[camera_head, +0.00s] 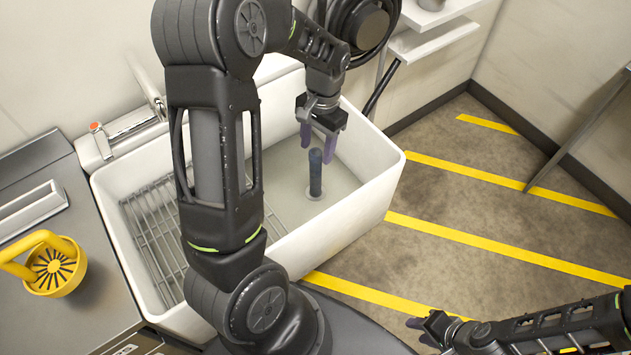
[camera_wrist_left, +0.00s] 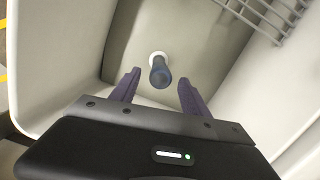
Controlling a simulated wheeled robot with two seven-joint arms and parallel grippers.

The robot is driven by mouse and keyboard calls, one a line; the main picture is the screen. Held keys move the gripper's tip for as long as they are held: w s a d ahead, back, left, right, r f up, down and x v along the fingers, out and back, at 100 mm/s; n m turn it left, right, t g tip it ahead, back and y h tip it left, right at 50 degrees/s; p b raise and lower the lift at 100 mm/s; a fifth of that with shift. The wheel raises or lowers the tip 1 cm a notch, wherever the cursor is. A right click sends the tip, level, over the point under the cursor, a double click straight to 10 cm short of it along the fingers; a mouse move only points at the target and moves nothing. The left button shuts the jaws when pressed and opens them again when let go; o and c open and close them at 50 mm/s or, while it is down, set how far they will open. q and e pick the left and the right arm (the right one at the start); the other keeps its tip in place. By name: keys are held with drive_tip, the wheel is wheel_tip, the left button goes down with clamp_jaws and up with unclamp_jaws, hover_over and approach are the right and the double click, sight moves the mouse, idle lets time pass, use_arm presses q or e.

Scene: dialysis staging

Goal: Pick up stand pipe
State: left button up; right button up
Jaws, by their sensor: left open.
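The stand pipe (camera_head: 315,172) is a dark blue upright tube standing in the drain on the floor of the white sink (camera_head: 372,200). It also shows in the left wrist view (camera_wrist_left: 160,72), seen from its top end, with a pale ring at its foot. My left gripper (camera_head: 318,143) is over the sink, above and close to the pipe, pointing down. Its purple fingers (camera_wrist_left: 158,92) are open and apart, with the pipe between and beyond them in the wrist view. My right gripper (camera_head: 430,325) is low at the right, away from the sink; its finger gap is unclear.
A wire rack (camera_head: 155,225) lies in the left part of the sink. A faucet (camera_head: 150,90) stands at the back rim. A yellow strainer (camera_head: 55,268) sits on the left counter. A hose reel (camera_head: 365,22) hangs behind my left gripper. The striped floor at right is open.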

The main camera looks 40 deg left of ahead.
sight(315, 166)
use_arm(q)
drive_tip(key=shift+s+f, duration=0.15)
drive_tip(key=shift+f, duration=0.95)
drive_tip(key=shift+s+a+f+p, duration=0.1)
drive_tip(key=shift+s+f+p, duration=0.1)
drive_tip(key=shift+f, duration=1.15)
drive_tip(key=shift+s+f+p, duration=0.1)
drive_tip(key=shift+f+p, duration=0.05)
drive_tip(key=shift+f, duration=1.15)
clamp_jaws()
drive_tip(key=shift+w, duration=0.1)
